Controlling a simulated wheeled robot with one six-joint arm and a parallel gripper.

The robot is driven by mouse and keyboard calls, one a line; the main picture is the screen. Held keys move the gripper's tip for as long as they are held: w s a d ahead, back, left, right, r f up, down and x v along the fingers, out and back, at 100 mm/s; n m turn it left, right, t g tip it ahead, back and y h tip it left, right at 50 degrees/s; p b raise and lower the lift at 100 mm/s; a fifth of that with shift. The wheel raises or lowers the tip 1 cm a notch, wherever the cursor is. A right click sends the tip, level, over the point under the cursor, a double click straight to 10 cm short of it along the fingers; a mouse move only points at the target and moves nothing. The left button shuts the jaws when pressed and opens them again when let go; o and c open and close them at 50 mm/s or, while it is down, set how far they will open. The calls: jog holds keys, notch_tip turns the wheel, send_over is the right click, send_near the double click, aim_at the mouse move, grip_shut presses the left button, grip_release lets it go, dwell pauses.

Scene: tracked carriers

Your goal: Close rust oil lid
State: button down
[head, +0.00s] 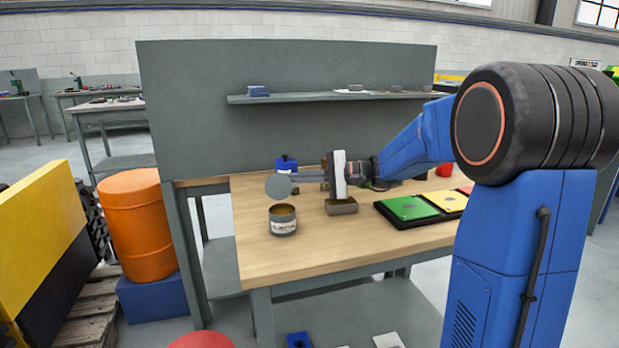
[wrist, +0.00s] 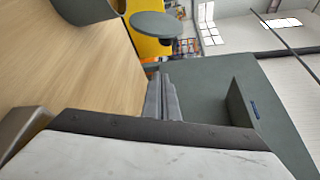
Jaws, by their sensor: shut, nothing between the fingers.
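The rust oil can (head: 283,227) is a small grey tin with a pale label, standing upright on the wooden bench; its open top shows a brown inside. Its round grey lid (head: 279,186) stands raised above the can's rim, flat face toward the head camera. In the wrist view the lid (wrist: 155,26) shows as a grey disc beside part of the can (wrist: 85,10). My gripper (head: 296,177) reaches in from the right with its fingers shut and empty, beside the lid. The fingers also show in the wrist view (wrist: 163,97). I cannot tell whether they touch the lid.
A small metal tray (head: 341,207) sits below my wrist. A dark board with green and yellow panels (head: 408,209) lies to the right. A blue object (head: 286,163) stands behind the lid. A grey back panel (head: 200,110) with a shelf (head: 320,97) rises behind. The bench's front left is clear.

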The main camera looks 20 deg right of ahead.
aim_at(278, 186)
jog(key=shift+x, duration=0.9)
jog(key=shift+s+a, duration=0.15)
jog(key=shift+a, duration=0.1)
jog(key=shift+s+r, duration=0.35)
jog(key=shift+s, duration=0.35)
jog(key=shift+s+a+r, duration=0.1)
jog(key=shift+s+r, duration=0.05)
jog(key=shift+s, duration=0.35)
jog(key=shift+s+a+r, duration=0.1)
jog(key=shift+s+r, duration=0.05)
jog(key=shift+s, duration=0.35)
jog(key=shift+r, duration=0.1)
